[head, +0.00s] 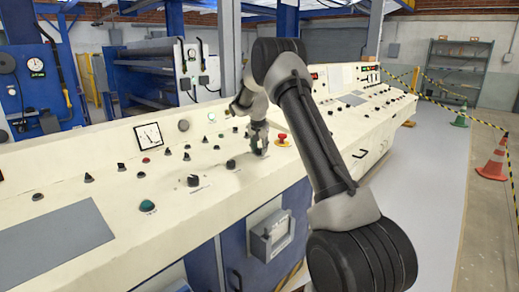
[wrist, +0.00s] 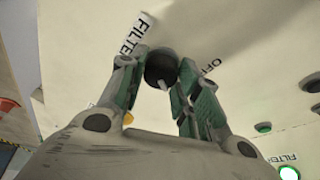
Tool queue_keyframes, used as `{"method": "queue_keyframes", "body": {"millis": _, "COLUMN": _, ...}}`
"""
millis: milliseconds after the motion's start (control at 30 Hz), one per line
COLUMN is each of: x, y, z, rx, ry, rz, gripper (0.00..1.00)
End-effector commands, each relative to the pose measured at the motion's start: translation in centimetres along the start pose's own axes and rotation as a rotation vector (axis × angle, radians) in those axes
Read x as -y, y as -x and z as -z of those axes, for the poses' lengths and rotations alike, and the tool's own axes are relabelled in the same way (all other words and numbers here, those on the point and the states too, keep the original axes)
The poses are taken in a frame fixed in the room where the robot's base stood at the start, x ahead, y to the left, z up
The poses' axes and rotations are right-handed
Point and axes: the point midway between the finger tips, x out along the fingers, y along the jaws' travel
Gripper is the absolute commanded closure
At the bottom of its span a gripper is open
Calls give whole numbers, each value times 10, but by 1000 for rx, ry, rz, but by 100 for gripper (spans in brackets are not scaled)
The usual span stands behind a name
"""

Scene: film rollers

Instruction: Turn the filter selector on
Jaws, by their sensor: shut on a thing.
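The filter selector is a round black knob (wrist: 161,67) with a pale pointer mark on its lower part in the wrist view. A FILTER label (wrist: 136,35) is beside it at upper left, and an OFF label (wrist: 210,66) at right. My gripper (wrist: 158,75) has its two green-padded fingers on either side of the knob, shut on it. In the head view my gripper (head: 259,146) is down at the cream console (head: 110,180), and the knob is hidden behind it. I cannot tell exactly which position the pointer marks.
A red emergency stop (head: 282,139) on a yellow base is just right of my gripper. Other black knobs (head: 193,181) and a green button (head: 147,206) are on the console to the left. A green light (wrist: 289,173) shows at lower right in the wrist view.

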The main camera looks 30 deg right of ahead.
Motion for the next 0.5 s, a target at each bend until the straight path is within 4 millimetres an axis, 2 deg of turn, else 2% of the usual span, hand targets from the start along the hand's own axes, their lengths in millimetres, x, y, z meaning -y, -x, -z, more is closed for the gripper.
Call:
{"method": "queue_keyframes", "body": {"millis": 133, "x": 0, "y": 0, "z": -1, "rx": 2, "ry": -1, "rz": -1, "gripper": 91}}
{"method": "queue_keyframes", "body": {"millis": 167, "x": 0, "y": 0, "z": -1, "rx": 2, "ry": -1, "rz": -1, "gripper": 64}}
{"method": "queue_keyframes", "body": {"millis": 267, "x": 0, "y": 0, "z": -1, "rx": 1, "ry": 0, "rz": 0, "gripper": 46}}
{"method": "queue_keyframes", "body": {"millis": 500, "x": 0, "y": 0, "z": 0, "rx": 1, "ry": 0, "rz": 0, "gripper": 46}}
